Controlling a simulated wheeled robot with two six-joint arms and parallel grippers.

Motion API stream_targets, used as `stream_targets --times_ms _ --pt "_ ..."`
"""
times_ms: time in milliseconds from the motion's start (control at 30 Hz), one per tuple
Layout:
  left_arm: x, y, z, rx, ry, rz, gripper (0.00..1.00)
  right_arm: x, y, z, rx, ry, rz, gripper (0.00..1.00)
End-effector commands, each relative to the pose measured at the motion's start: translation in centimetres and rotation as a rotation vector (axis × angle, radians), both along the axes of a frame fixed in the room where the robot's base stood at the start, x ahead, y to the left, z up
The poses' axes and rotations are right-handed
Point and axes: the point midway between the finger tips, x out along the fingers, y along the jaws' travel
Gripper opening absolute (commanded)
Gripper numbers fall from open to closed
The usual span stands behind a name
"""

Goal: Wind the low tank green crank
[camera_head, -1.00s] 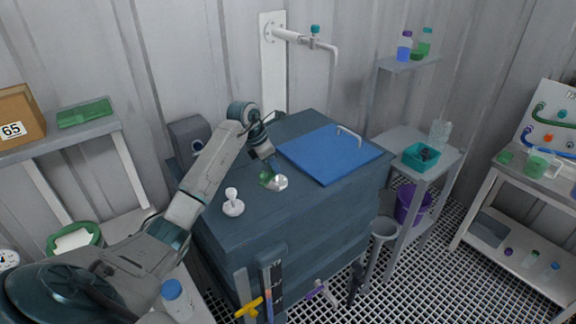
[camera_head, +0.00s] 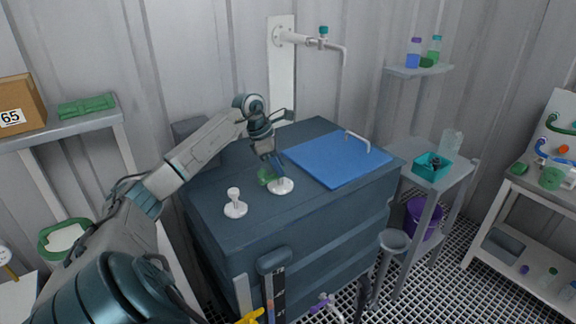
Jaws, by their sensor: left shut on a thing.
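The low tank (camera_head: 300,218) is a dark blue-grey box with a blue lid (camera_head: 338,160) on its top. The green crank (camera_head: 265,176) stands on the tank's top at a white round base (camera_head: 281,187), left of the lid. My left gripper (camera_head: 275,170) reaches down onto the crank from above and is shut on it. The fingers and the crank's handle partly hide each other. My right gripper is not in view.
A white knob (camera_head: 235,204) stands on the tank top, left of the crank. A white pipe with a teal valve (camera_head: 323,33) is on the wall behind. Shelves with bottles and a teal bin (camera_head: 432,166) stand to the right.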

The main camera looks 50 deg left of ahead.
Motion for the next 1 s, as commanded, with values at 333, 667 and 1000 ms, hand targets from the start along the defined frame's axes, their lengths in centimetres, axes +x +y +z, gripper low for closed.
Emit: stream_targets --times_ms 333,667,1000 --pt "-0.1 0.0 0.0 -0.001 0.003 -0.001 0.35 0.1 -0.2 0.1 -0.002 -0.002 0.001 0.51" --pt "0.0 0.0 0.1 -0.001 0.0 -0.001 0.48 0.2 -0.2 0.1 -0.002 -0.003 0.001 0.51" --pt "-1.3 1.2 4.2 0.002 -0.004 0.001 0.48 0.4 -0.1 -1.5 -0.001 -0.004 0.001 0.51"
